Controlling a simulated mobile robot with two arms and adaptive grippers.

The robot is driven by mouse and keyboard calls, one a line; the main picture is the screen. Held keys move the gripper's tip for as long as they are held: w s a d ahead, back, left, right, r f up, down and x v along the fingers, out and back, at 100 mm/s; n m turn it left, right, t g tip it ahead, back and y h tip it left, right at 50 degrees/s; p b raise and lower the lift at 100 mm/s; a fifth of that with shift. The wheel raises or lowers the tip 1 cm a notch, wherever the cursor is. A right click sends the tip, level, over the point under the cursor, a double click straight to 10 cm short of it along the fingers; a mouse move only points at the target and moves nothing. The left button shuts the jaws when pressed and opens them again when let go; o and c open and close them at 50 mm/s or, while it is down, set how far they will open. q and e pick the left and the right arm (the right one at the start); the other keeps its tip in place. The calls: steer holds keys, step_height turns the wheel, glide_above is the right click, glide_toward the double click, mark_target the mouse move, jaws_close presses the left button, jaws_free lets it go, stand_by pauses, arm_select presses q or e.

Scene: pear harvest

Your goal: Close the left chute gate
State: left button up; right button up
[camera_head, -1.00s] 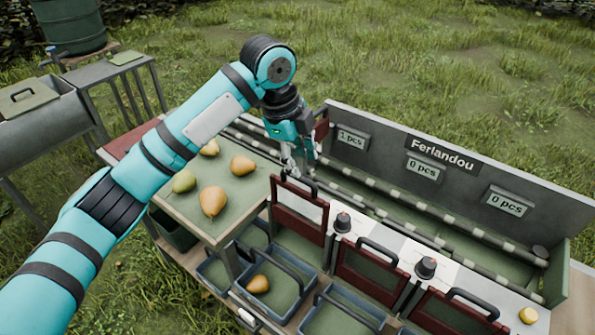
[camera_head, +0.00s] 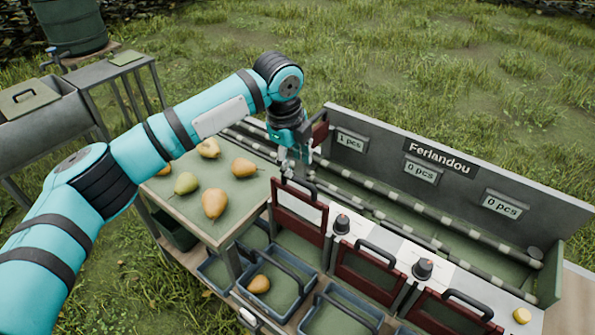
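The left chute gate (camera_head: 299,229) is a dark red frame with a black handle (camera_head: 303,185) on top, at the left end of the chute row. A white area shows within its frame. My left gripper (camera_head: 289,168) points down at the left end of this handle. Its fingers are small and partly overlap the handle, so whether they are closed on it is unclear. My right gripper is not in view.
Two more red gates, the middle one (camera_head: 366,273) and the right one (camera_head: 455,315), stand to the right. Several pears lie on the green table (camera_head: 235,226) to the left. Crates sit below; one blue crate (camera_head: 312,280) holds a pear. A grey back board (camera_head: 384,156) stands behind.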

mark_target(298, 179)
arm_select(q)
steer(key=f, duration=0.3)
steer(key=w+f+p, duration=0.1)
steer(key=f, duration=0.1)
steer(key=shift+d+f, duration=0.3)
steer(key=shift+d, duration=0.05)
jaws_close()
steer(key=shift+f, duration=0.1)
